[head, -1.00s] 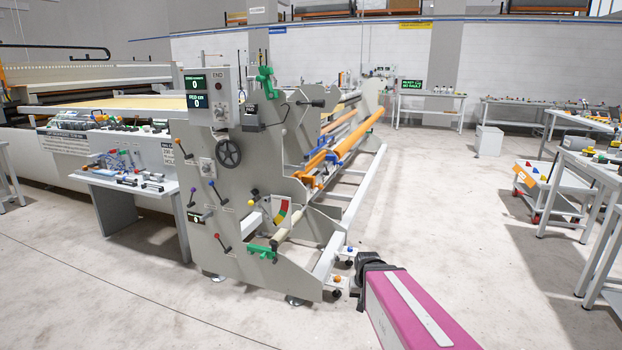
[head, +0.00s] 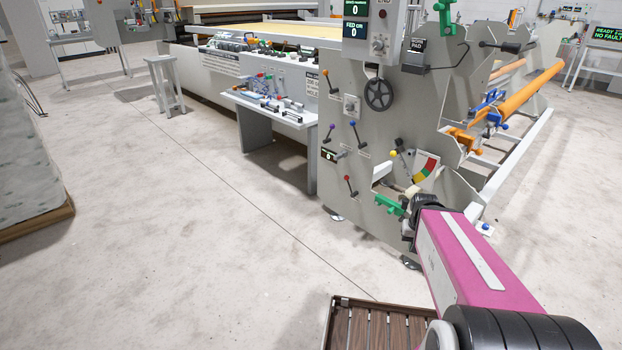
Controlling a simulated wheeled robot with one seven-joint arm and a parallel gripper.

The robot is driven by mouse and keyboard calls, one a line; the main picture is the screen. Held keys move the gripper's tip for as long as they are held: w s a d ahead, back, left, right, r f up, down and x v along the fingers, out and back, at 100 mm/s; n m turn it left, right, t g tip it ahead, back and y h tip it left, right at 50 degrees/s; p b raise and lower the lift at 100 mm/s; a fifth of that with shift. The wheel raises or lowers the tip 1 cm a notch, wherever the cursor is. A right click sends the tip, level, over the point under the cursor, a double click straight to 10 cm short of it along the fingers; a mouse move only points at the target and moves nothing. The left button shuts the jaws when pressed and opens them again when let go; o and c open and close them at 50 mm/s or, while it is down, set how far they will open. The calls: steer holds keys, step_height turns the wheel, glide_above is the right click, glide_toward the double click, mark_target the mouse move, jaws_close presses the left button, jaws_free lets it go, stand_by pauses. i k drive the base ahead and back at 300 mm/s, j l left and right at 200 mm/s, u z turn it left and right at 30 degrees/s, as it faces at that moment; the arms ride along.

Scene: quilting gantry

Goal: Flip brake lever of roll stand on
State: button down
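The roll stand (head: 350,215) is a tall grey end plate right of centre in the head view. My pink arm crosses the lower right and covers part of the stand's base. My gripper's fingers do not show beyond the black joint.
A black handwheel (head: 379,94) and a green bracket (head: 390,205) sit on the stand. A small white table (head: 262,103) with tools adjoins it on the left. A wrapped pallet load (head: 25,160) stands far left. Slatted brown decking (head: 365,325) shows at the bottom. The floor between is clear.

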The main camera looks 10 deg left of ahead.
mark_target(346, 177)
steer(key=i+j+u, duration=0.55)
steer(key=i+j, duration=0.55)
steer(key=i, duration=0.05)
